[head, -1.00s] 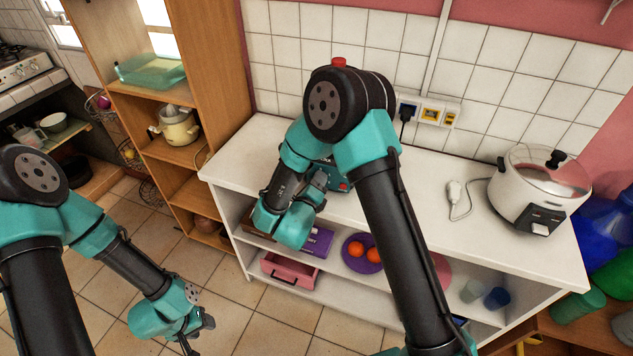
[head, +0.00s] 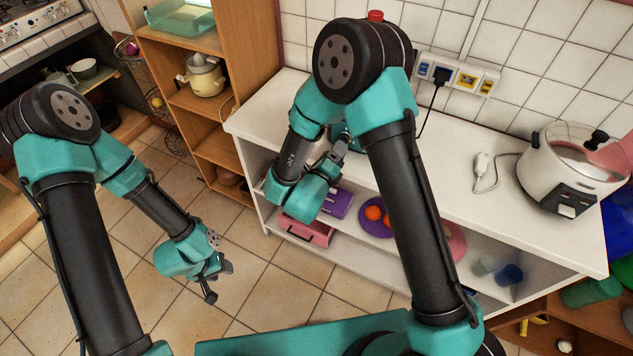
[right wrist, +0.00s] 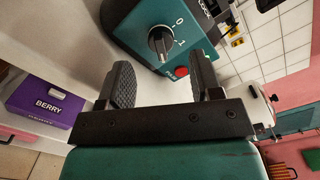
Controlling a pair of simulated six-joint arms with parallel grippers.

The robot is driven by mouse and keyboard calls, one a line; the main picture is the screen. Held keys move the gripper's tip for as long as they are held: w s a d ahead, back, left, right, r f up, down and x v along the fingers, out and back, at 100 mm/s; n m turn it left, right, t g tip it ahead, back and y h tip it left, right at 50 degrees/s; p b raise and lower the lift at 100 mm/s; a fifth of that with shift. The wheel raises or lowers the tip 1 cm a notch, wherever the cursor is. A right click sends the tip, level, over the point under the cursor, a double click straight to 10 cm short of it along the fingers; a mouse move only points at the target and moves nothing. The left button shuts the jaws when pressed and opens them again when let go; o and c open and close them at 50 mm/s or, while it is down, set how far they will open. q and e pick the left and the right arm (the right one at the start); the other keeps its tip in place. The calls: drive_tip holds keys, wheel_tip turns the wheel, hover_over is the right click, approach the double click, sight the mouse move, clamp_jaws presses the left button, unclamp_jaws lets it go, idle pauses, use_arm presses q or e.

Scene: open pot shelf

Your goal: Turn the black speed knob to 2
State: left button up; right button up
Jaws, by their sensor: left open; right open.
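The black speed knob (right wrist: 161,42) sits on the front of a teal appliance (right wrist: 160,18) in the right wrist view. The marks 0 and 1 show to its right, and a red button (right wrist: 181,72) is below. I cannot tell the knob's exact setting. My right gripper (right wrist: 163,78) is open, its fingers apart below the knob and not touching it. In the head view the teal appliance (head: 338,130) is mostly hidden behind my right arm, and my right gripper (head: 335,160) is in front of it. My left gripper (head: 215,280) is open and empty above the floor.
The appliance stands on a white counter (head: 460,190). A rice cooker (head: 545,175) and a white plug (head: 482,163) are farther right. A wooden shelf (head: 225,50) stands left.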

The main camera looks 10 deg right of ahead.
drive_tip(key=v, duration=1.2)
drive_tip(key=w+d+f+n+g+y, duration=0.2)
drive_tip(key=d+f+n+g+y, duration=0.15)
drive_tip(key=f+n, duration=0.35)
drive_tip(key=w+d+f+n+g+y, duration=0.2)
drive_tip(key=d+f+n+y, duration=0.3)
drive_tip(key=f, duration=0.3)
drive_tip(key=s+d+f+n+g+y, duration=0.2)
drive_tip(key=s+d+f+n+g, duration=0.1)
drive_tip(key=s+n, duration=0.3)
drive_tip(key=s+d+f+n+g+y, duration=0.3)
drive_tip(key=s+f+n+g, duration=0.2)
drive_tip(key=n, duration=0.6)
drive_tip(key=shift+s+d+g, duration=0.35)
drive_tip(key=shift+s, duration=0.85)
drive_tip(key=shift+o, duration=0.2)
idle(1.9)
